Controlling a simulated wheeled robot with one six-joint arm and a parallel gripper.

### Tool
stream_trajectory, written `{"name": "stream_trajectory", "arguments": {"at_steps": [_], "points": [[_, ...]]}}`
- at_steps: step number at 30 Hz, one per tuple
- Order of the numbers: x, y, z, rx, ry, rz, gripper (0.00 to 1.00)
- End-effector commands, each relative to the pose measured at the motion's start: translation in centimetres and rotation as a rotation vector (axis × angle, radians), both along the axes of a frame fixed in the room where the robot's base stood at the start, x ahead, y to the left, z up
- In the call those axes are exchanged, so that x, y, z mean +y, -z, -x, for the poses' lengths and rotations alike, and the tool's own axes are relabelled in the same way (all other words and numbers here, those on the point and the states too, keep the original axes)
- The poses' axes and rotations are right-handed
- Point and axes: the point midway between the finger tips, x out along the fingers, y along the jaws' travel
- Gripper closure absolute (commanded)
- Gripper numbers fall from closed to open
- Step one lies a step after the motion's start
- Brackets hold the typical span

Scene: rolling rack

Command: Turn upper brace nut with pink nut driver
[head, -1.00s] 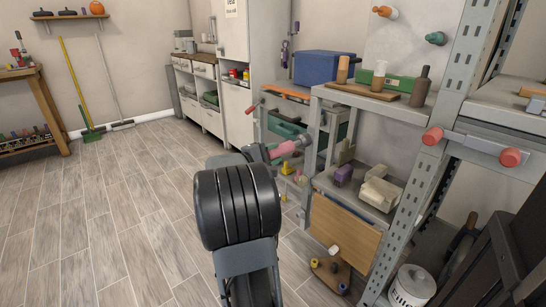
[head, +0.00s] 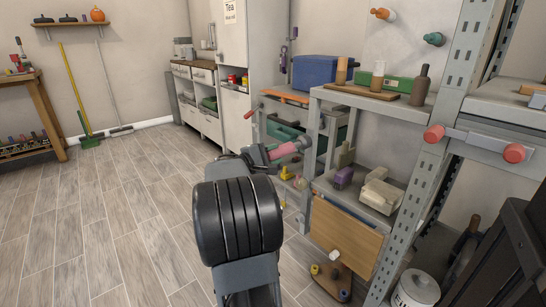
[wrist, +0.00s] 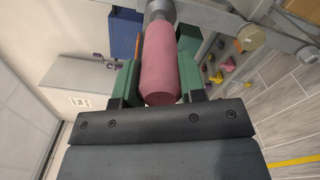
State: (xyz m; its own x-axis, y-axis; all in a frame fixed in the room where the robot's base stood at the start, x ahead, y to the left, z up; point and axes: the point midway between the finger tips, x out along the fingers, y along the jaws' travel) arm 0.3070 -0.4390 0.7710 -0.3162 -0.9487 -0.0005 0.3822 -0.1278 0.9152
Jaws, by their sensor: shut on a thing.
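The pink nut driver (head: 285,150) lies nearly level in my gripper (head: 266,154), its grey socket end (head: 304,142) pointing at the grey post of the rolling rack. In the wrist view my gripper (wrist: 160,82) has its two green-sided fingers on either side of the pink handle (wrist: 160,60), shut on it. The grey socket (wrist: 160,10) runs up to the top edge of the wrist view. The upper brace nut is not clearly visible; the socket and post area hide it, and I cannot tell whether the socket is seated on it.
The rack's post and shelves stand close on the right, with a blue box (head: 326,69), bottles and a purple item (head: 343,177). A bar with red ends (head: 474,143) crosses a nearer post. A white bucket (head: 414,287) stands low right. The floor (head: 110,215) at left is clear.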

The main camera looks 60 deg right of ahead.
Motion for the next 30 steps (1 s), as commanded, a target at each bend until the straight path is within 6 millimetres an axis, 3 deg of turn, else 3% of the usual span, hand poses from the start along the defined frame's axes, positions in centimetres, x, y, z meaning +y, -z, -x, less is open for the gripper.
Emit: {"name": "stream_trajectory", "arguments": {"at_steps": [11, 30], "points": [[0.3, -0.1, -0.1, 0.001, -0.001, 0.002, 1.00], [4.7, 0.0, -1.6, 0.000, -0.003, 0.001, 1.00]]}}
